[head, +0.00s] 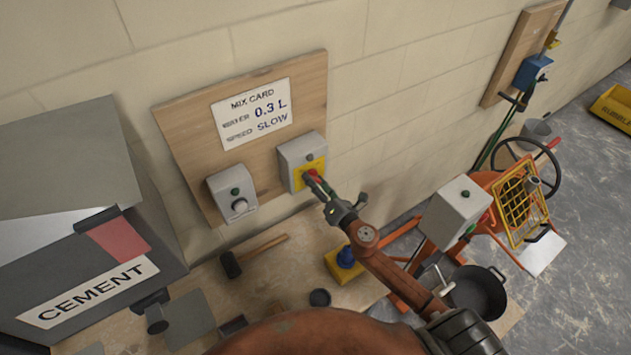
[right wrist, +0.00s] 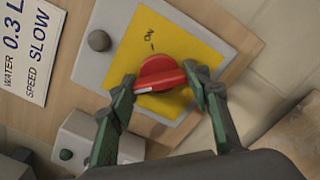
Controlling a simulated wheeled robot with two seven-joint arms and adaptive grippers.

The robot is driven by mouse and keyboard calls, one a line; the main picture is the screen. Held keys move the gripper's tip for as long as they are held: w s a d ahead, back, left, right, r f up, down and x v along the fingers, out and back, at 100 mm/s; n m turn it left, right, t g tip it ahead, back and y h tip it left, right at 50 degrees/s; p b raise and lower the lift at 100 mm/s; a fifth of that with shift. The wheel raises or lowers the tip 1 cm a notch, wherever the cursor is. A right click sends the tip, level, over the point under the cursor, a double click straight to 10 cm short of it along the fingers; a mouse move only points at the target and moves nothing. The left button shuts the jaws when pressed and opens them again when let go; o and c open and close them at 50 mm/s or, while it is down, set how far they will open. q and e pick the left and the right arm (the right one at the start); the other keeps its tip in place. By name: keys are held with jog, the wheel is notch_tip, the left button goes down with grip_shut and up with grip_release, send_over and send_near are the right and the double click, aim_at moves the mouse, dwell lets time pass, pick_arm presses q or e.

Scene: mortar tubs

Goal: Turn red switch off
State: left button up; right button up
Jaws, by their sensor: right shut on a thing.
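The red switch (head: 312,174) is a rotary knob on a yellow plate on a grey box (head: 292,158), fixed to the wooden wall board. In the right wrist view the red knob (right wrist: 160,72) lies with its grip bar roughly across the picture. A white line marks the bar's left end, turned away from the "ON" mark at the top of the yellow plate (right wrist: 188,42). My right gripper (head: 318,184) is shut on the knob, with one green-padded finger at each end of the bar. My left gripper is not in view.
A mix card (head: 252,113) hangs on the board (head: 175,125). A second grey box (head: 232,192) with a dial is at lower left. A cement bin (head: 60,230) stands left. A hammer (head: 232,264) and yellow block (head: 345,265) lie on the bench. An orange mixer (head: 510,205) stands right.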

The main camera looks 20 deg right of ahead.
dwell(0.3)
jog(key=o, duration=1.2)
jog(key=shift+c, duration=0.2)
jog(key=s+d, duration=0.1)
jog(key=s, duration=1.1)
jog(key=shift+d, duration=0.35)
